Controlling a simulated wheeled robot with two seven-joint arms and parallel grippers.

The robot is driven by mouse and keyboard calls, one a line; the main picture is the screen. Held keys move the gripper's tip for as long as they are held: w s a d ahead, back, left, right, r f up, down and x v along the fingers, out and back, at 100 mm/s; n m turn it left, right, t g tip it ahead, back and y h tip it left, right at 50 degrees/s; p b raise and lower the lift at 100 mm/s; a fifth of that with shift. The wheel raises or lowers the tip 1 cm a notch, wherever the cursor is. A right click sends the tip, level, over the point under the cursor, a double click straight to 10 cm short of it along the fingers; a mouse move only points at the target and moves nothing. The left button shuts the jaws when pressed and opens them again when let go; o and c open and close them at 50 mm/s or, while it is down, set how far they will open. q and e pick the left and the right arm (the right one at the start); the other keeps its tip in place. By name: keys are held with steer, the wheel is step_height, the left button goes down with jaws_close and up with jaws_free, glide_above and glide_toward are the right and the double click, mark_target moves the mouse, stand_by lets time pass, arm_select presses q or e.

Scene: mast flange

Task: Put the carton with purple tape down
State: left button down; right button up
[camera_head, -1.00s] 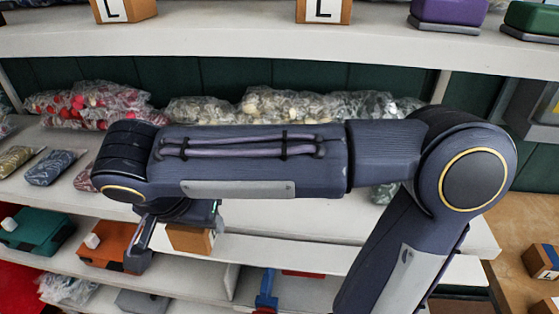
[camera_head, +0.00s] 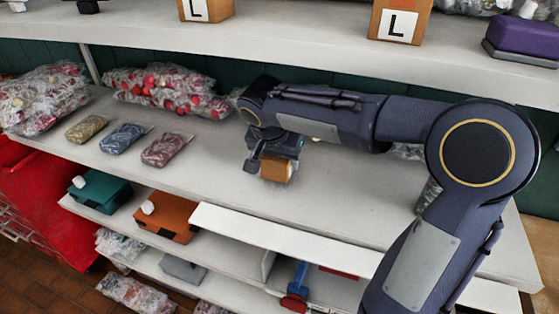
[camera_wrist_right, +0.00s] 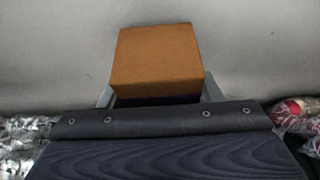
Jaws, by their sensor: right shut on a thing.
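My right gripper (camera_head: 268,155) reaches in from the right over the middle shelf (camera_head: 205,165). It is shut on a small brown carton (camera_head: 277,169), which shows below the wrist in the head view. In the right wrist view the carton (camera_wrist_right: 153,58) sits between the two fingers, its plain brown face turned to the camera. A dark band shows at its near lower edge; I cannot clearly make out purple tape. The carton is over the shelf board, very low; I cannot tell whether it touches. My left gripper is not in view.
Three small packets, yellowish, blue (camera_head: 122,138) and reddish (camera_head: 163,149), lie left of the carton. Bagged red and white goods (camera_head: 165,92) stand behind. Cartons marked L (camera_head: 398,22) are on the upper shelf. The shelf right of the carton is largely clear.

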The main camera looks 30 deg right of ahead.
steer(key=shift+f, duration=0.8)
steer(key=shift+f, duration=0.2)
steer(key=o, duration=1.2)
steer(key=shift+o, duration=0.2)
steer(key=shift+r, duration=0.15)
